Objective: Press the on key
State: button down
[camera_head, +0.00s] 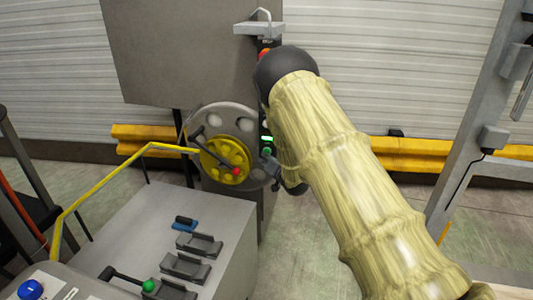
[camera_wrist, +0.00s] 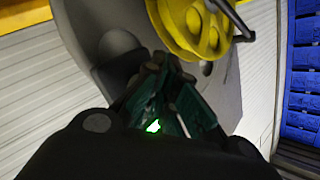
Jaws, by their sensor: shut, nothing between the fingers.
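In the head view a small bright green lit element (camera_head: 267,139) shows on the machine beside the grey wheel, with a darker green spot just below it. I cannot tell which of these is the on key. My gripper (camera_head: 268,164) is at the machine just below these green spots, partly hidden by my arm. In the wrist view my gripper (camera_wrist: 163,88) is shut with nothing held, its dark green fingers together. A bright green glow (camera_wrist: 153,126) shows low between the finger links. Contact with a key cannot be made out.
The grey wheel (camera_head: 196,123) with a yellow hub (camera_head: 225,157) and crank stands just left of my gripper. A red knob (camera_head: 236,171) is on the crank. A grey bench (camera_head: 200,200) with levers is at lower left. A yellow rail (camera_head: 410,145) runs along the wall behind.

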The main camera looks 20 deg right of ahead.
jog(key=shift+s+a, duration=0.25)
jog(key=shift+s, duration=0.15)
jog(key=s+a, duration=0.1)
jog(key=s, duration=0.1)
jog(key=s+a+p, duration=0.1)
jog(key=s, duration=0.1)
jog(key=shift+a, duration=0.4)
dwell(0.8)
jog(key=s+f+n+g+h, duration=0.1)
jog(key=s+f+g+h, duration=0.4)
jog(key=s+f, duration=1.9)
jog(key=s+a+f+n+g+y, duration=0.1)
jog(key=s+g, duration=0.4)
jog(key=s, duration=1.3)
jog(key=s+a+f+n+g, duration=0.2)
jog(key=s+g, duration=0.4)
jog(key=s, duration=1.3)
jog(key=shift+s+a+f+n+y, duration=0.15)
jog(key=shift+s+f+n+y, duration=0.2)
jog(key=shift+f, duration=0.4)
